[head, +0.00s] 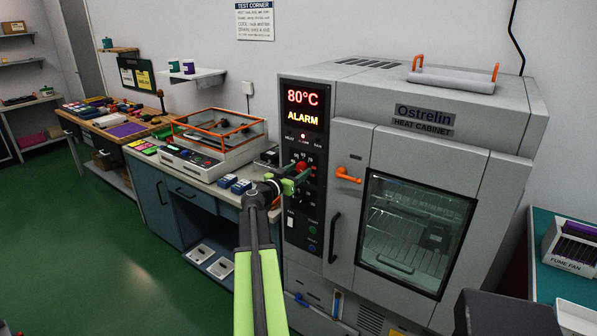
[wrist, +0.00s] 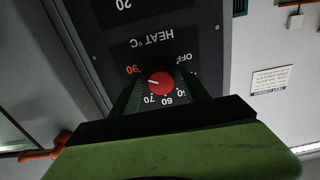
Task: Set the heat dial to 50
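The heat dial (wrist: 161,83) is a red round knob on the dark control panel, seen upside down in the wrist view. Its white pointer mark faces left, between the red 90 and the 70. In the head view the red dial (head: 302,168) shows just beyond my gripper (head: 294,182). The display (head: 302,105) reads 80°C and ALARM. In the wrist view my gripper (wrist: 160,86) has its dark fingers apart, one on each side of the dial, with a small gap seeming to show. The scale mark left of the dial is partly hidden by a finger.
The heat cabinet door (head: 415,235) is closed, with an orange latch (head: 347,175) and a dark handle (head: 335,238) right of the panel. A white switch (head: 291,220) and buttons sit below the dial. A workbench (head: 215,188) stands to the left. Green floor is open at left.

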